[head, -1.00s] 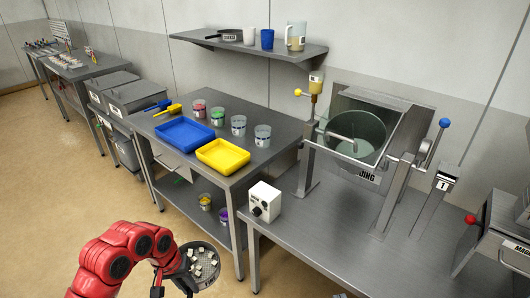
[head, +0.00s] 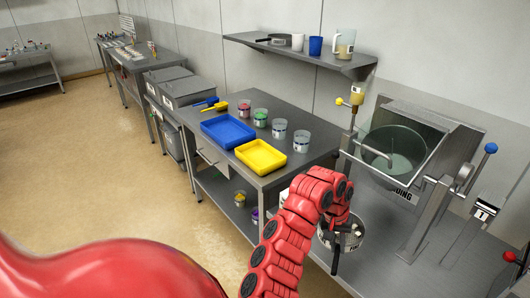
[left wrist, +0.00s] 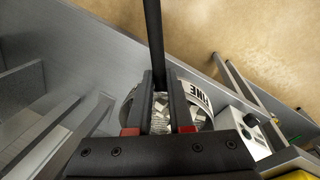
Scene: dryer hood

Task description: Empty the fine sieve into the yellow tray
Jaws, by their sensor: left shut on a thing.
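The yellow tray (head: 262,155) lies on the grey table beside the blue tray, and its inside looks empty. My left gripper (head: 338,232) is shut on the dark handle of the fine sieve (head: 355,245), over the front left part of the right-hand bench, right of and nearer than the yellow tray. My arm hides part of the sieve. In the left wrist view, the fingers (left wrist: 160,112) close on the handle, and the sieve (left wrist: 198,98) with its "FINE" label holds whitish pieces. My right gripper is not in view.
The blue tray (head: 228,131), scoops (head: 214,105) and several cups (head: 279,128) share the table (head: 196,103). A glass-fronted hood apparatus (head: 398,150) stands on the right bench. A shelf (head: 300,52) hangs above. A white box (left wrist: 250,130) shows in the left wrist view.

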